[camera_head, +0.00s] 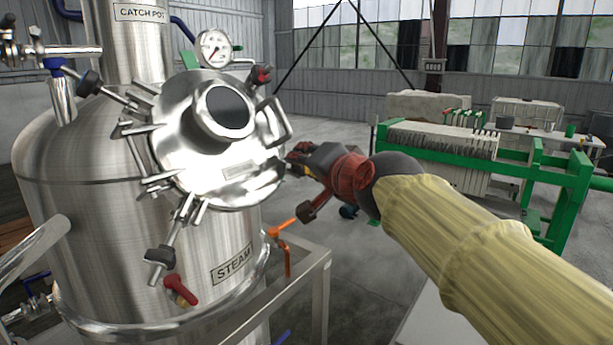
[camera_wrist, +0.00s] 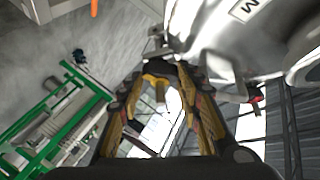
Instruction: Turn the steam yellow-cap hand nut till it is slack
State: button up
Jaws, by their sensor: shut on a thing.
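The steam vessel (camera_head: 120,215) has a round steel lid (camera_head: 190,120) ringed by swing bolts with bar-handled nuts. My gripper (camera_head: 294,156) is at the lid's right edge, below the lid's handle. In the wrist view, my gripper (camera_wrist: 163,75) has its fingertips closed around a small yellow piece, the yellow-cap hand nut (camera_wrist: 156,80), beside the lid's rim. The nut is mostly hidden by the fingers there, and in the head view I cannot make it out behind my gripper.
A red-capped nut (camera_head: 262,75) is at the lid's upper right. A pressure gauge (camera_head: 215,48) stands behind the lid. An orange valve handle (camera_head: 284,229) sticks out below my gripper. A steel frame (camera_head: 300,275) runs below. A green filter press (camera_head: 480,155) stands behind at right.

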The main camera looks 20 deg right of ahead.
jog(key=shift+f+n+y+b, duration=0.15)
jog(key=shift+n+y+b, duration=0.15)
jog(key=shift+n+b, duration=0.3)
jog(key=o, duration=1.2)
jog(key=shift+c, duration=0.2)
jog(key=shift+s, duration=0.1)
jog(key=v, duration=1.2)
jog(key=shift+f, duration=0.1)
